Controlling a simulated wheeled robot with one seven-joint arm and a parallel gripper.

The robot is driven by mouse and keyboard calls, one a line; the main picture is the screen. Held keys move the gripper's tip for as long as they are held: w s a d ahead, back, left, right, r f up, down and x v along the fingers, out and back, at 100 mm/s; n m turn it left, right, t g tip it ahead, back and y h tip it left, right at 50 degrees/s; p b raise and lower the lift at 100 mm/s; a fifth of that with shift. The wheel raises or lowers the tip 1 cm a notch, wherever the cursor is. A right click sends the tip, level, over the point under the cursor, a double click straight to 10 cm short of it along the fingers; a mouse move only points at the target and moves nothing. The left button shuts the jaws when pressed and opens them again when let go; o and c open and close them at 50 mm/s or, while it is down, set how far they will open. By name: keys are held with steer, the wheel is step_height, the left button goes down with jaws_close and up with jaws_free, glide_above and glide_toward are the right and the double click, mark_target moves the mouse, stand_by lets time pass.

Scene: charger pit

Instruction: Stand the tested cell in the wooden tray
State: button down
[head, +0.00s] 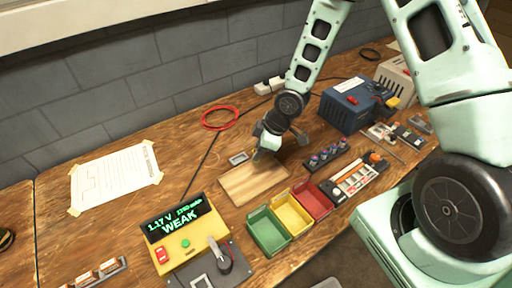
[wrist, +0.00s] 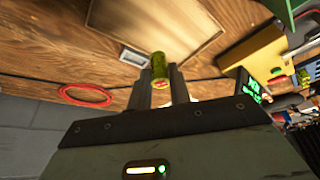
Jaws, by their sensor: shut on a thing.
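My gripper (wrist: 158,75) is shut on an olive-green cell (wrist: 159,66), whose reddish end faces the wrist camera. In the head view my gripper (head: 264,152) is over the back edge of the wooden tray (head: 252,182), and the cell cannot be made out there. The tray is a shallow pale wooden rectangle that looks empty. In the wrist view the tray (wrist: 165,18) lies beyond the cell. I cannot tell the gap between cell and tray. The yellow tester (head: 183,235) reads 1.17 V and WEAK.
Green (head: 268,232), yellow (head: 291,213) and red (head: 311,198) bins stand right in front of the tray. A small framed plate (head: 238,158) lies behind it. A red cable loop (head: 220,118) lies further back. A row of dark holders (head: 328,154) and a blue box (head: 350,105) are to the right.

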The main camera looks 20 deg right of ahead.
steer(key=shift+s+a+n+g, duration=0.15)
steer(key=shift+a+n+g, duration=0.35)
steer(key=shift+n, duration=0.5)
step_height(320, 180, down, 6)
steer(key=b, duration=0.5)
steer(key=shift+f+b, duration=0.3)
steer(key=shift+b, duration=0.1)
steer(key=shift+f+b, duration=0.35)
steer(key=shift+f, duration=0.45)
stand_by(0.9)
steer(key=c, duration=1.2)
jaws_free()
steer(key=shift+r, duration=0.1)
steer(key=shift+r+p, duration=3.45)
